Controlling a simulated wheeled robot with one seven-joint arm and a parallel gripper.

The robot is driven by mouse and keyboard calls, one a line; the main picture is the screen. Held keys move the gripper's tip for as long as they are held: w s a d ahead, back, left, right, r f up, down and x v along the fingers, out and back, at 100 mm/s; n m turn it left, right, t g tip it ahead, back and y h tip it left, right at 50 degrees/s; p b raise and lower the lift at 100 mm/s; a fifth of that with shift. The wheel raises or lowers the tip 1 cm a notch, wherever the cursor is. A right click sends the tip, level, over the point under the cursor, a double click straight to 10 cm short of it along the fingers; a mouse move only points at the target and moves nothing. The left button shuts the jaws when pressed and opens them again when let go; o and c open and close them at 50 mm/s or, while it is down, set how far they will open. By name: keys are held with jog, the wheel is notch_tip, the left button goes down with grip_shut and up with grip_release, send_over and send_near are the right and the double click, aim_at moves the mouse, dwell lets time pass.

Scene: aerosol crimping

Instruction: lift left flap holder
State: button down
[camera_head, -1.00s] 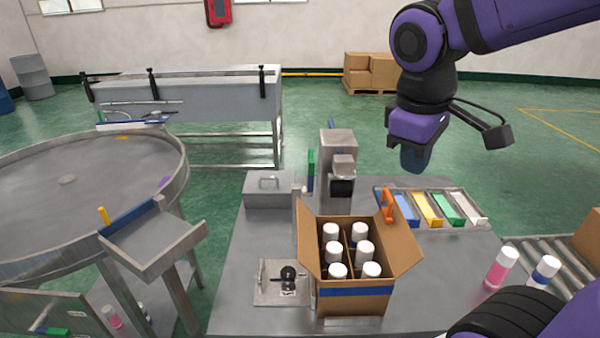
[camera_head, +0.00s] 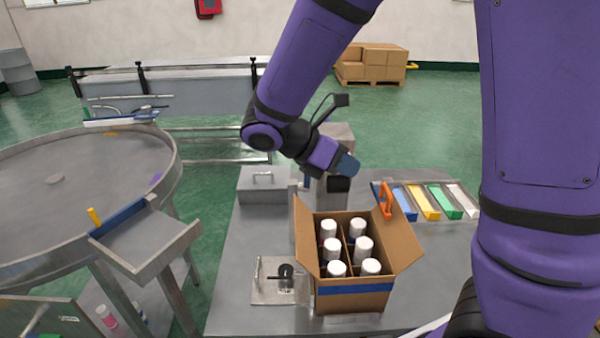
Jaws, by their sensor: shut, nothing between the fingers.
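An open cardboard box (camera_head: 355,301) with a blue band stands on the grey table, with its side flaps spread out. Several white-capped cans (camera_head: 364,245) stand in its compartments. An orange flap holder (camera_head: 387,199) sits upright at the top of the right flap (camera_head: 402,240). No such orange holder shows on the left flap (camera_head: 306,238); I cannot make out a left one. My gripper (camera_head: 349,166) is shut and empty, above and behind the box, in front of the grey machine, up and left of the orange holder.
A tray with blue, yellow, green and white bins (camera_head: 437,203) lies right of the box. A metal plate with a black knob (camera_head: 283,283) lies left of it. A grey lidded box (camera_head: 263,184) and a machine (camera_head: 337,135) stand behind. A round turntable (camera_head: 75,185) is far left.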

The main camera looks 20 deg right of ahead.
jog(key=w+a+f+n+t+h, duration=0.4)
jog(key=a+f+n+t, duration=0.25)
jog(key=n, duration=0.25)
jog(key=w+a+f+n+t+h, duration=0.3)
jog(key=a+f+n+t+h, duration=0.15)
jog(key=a+f+n, duration=0.35)
jog(key=shift+n+y, duration=0.45)
jog(key=shift+n, duration=0.15)
jog(key=x, duration=1)
jog(key=shift+w+d+r, duration=0.15)
jog(key=shift+d+r, duration=0.15)
jog(key=shift+r, duration=0.1)
jog(key=w, duration=0.1)
jog(key=w+r, duration=0.1)
jog(key=w+d, duration=0.1)
jog(key=shift+w+r, duration=0.2)
jog(key=shift+w, duration=0.1)
jog(key=shift+w, duration=0.1)
